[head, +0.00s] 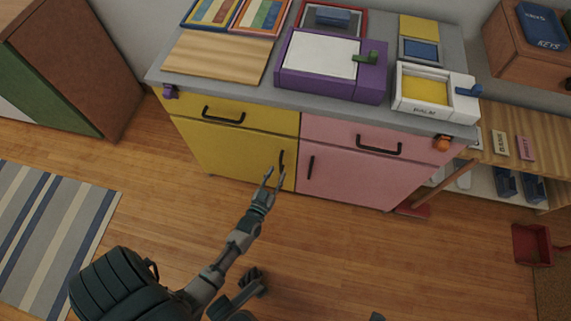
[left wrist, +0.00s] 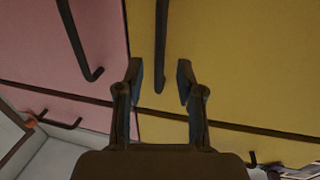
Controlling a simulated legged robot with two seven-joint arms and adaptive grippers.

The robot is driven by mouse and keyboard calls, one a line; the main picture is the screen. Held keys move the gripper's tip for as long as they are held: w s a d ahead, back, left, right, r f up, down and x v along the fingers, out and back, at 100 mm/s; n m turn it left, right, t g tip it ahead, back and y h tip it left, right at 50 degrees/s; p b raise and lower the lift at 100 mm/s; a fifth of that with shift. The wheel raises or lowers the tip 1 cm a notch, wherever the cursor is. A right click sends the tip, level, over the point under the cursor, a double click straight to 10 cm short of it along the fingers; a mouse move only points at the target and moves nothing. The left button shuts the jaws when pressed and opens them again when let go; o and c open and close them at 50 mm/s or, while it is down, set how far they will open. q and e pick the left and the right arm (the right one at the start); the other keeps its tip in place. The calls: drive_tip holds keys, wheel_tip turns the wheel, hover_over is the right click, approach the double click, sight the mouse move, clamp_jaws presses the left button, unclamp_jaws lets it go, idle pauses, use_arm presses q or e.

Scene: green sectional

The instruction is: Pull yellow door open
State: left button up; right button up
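The yellow door (head: 228,156) is the lower left front of the cabinet and looks closed. Its black vertical handle (head: 281,161) is near the door's right edge. My left gripper (head: 273,176) is in front of this handle with its fingers apart. In the left wrist view the yellow door (left wrist: 235,60) fills the right side. The handle (left wrist: 160,50) ends between the two open fingertips (left wrist: 160,75); I cannot tell whether either finger touches it. My right gripper cannot be made out in the head view.
A pink door (head: 350,175) with its own black handle (head: 310,167) adjoins on the right. A yellow drawer (head: 260,118) is above the yellow door. A striped rug (head: 50,235) lies at left. The wooden floor (head: 400,265) before the cabinet is mostly clear.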

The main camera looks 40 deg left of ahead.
sight(281, 172)
use_arm(q)
drive_tip(key=b+x, duration=0.1)
drive_tip(key=x, duration=0.2)
drive_tip(key=shift+w+f, duration=0.1)
drive_tip(key=shift+w, duration=0.2)
drive_tip(key=shift+w+a, duration=0.25)
drive_tip(key=shift+w, duration=0.05)
clamp_jaws()
